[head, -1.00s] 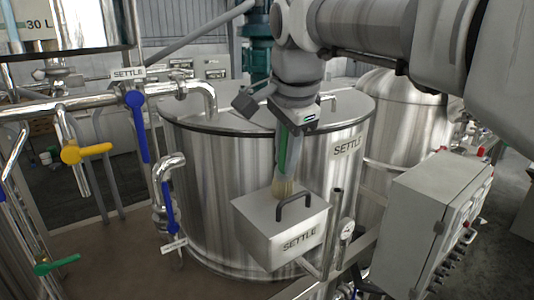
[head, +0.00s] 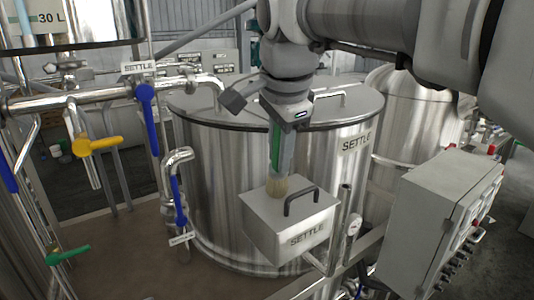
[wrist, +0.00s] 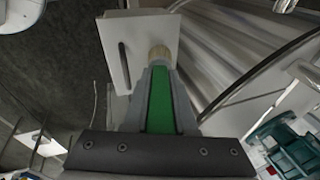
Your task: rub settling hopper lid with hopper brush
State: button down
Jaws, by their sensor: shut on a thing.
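The settling hopper is a grey box labelled SETTLE, mounted on the front of the steel tank. Its flat lid (head: 318,199) carries a dark arched handle (head: 301,196). My gripper (head: 281,160) is above the lid's left part, pointing down, and is shut on the hopper brush. The brush has a green handle (wrist: 160,105) between the fingers and pale tan bristles (head: 276,186). The bristles are at the lid surface, left of the handle, and appear to touch it. In the wrist view the bristles (wrist: 159,56) lie over the lid (wrist: 140,40), beside the handle slot-like dark bar.
The large steel tank (head: 220,175) stands right behind the hopper. A grey control box (head: 425,220) is at the right, with a gauge (head: 354,224) and post beside the hopper. Pipes with blue (head: 146,95) and yellow (head: 98,143) valve handles are at the left.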

aim_at(275, 135)
jog(key=w+d, duration=0.3)
jog(key=d, duration=0.2)
jog(key=shift+w+d+f+p, duration=0.15)
jog(key=shift+w+d+p, duration=0.2)
jog(key=shift+p, duration=0.1)
jog(key=shift+s+a+b, duration=0.15)
jog(key=shift+s+a, duration=0.55)
jog(key=shift+a, duration=0.4)
jog(key=shift+s+a+b, duration=0.1)
jog(key=shift+s+a, duration=0.65)
jog(key=shift+a, duration=0.3)
jog(key=shift+s+a+b, duration=0.15)
jog(key=shift+s+a, duration=0.55)
jog(key=shift+a, duration=0.4)
notch_tip(275, 135, up, 4)
jog(key=p, duration=0.3)
jog(key=shift+f, duration=0.15)
jog(key=shift+r, duration=1.25)
